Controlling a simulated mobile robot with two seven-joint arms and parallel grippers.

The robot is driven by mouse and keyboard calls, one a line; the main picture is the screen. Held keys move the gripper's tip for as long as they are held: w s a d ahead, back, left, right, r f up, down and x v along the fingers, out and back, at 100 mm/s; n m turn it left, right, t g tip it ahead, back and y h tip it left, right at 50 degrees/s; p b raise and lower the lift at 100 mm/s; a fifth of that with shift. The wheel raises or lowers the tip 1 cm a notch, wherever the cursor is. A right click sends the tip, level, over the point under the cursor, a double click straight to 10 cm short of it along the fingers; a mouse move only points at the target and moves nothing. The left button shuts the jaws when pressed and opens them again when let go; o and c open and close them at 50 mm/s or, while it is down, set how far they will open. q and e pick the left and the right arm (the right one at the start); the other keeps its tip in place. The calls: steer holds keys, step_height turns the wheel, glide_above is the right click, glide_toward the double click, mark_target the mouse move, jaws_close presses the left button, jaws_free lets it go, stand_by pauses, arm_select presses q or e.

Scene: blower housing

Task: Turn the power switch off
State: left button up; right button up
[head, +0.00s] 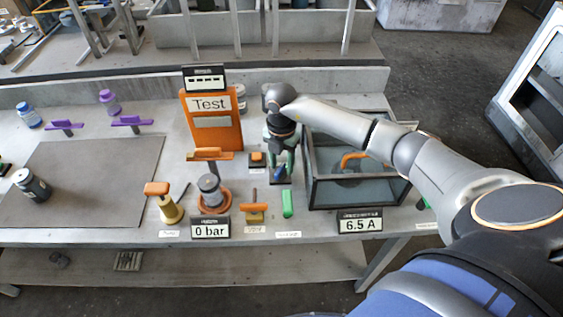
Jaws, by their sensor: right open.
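My right gripper (281,165) reaches in from the right and points down over the bench, left of the clear-walled box. Its jaws are open, with two greenish finger-like parts apart below the dark wrist. A small blue piece (279,173) shows low between them, and I cannot tell whether they touch it. No part is readably marked as the power switch. Just left of the gripper is a small dark box with an orange top (257,158). A display (360,222) at the bench front reads 6.5 A. My left gripper is not in view.
The clear-walled box (330,195) holds an orange curved part. An orange Test panel (213,128) stands behind. A grey mat (90,175) lies left, mostly bare.

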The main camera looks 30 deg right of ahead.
jaws_close()
stand_by(0.4)
stand_by(0.4)
steer(key=n+b, duration=0.1)
steer(key=n, duration=0.2)
steer(key=shift+w, duration=0.1)
steer(key=n+b, duration=0.1)
steer(key=n, duration=0.2)
steer(key=shift+w+a+n, duration=0.1)
steer(key=shift+n, duration=0.2)
steer(key=n+b, duration=0.1)
steer(key=n, duration=0.4)
steer(key=shift+a+b, duration=0.2)
steer(key=shift+b, duration=0.2)
steer(key=shift+n, duration=0.3)
